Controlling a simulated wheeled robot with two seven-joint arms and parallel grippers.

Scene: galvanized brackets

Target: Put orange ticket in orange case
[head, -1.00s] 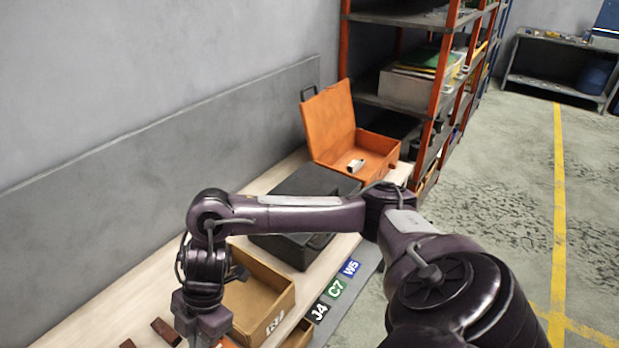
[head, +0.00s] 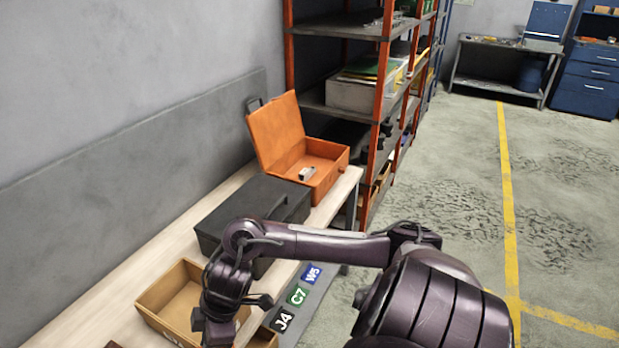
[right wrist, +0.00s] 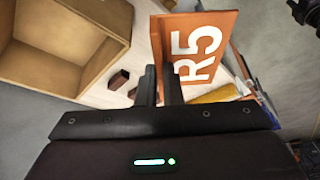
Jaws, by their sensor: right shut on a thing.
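The orange ticket (right wrist: 212,45), marked R5 in white, is between the fingers of my right gripper (right wrist: 166,82) in the right wrist view. The gripper is shut on it. In the head view the ticket and the right fingertips are out of sight below the bottom edge. The orange case (head: 327,177) stands open at the far end of the bench, its lid tilted back toward the wall. A small metal piece (head: 307,173) lies inside it. My left gripper is not in view.
A closed black case (head: 240,215) sits between the orange case and an open cardboard box (head: 160,318), which also shows in the right wrist view (right wrist: 95,90). Tags J4, C7 and W5 (head: 312,273) line the bench's front edge. An orange-framed shelf (head: 376,120) stands beyond.

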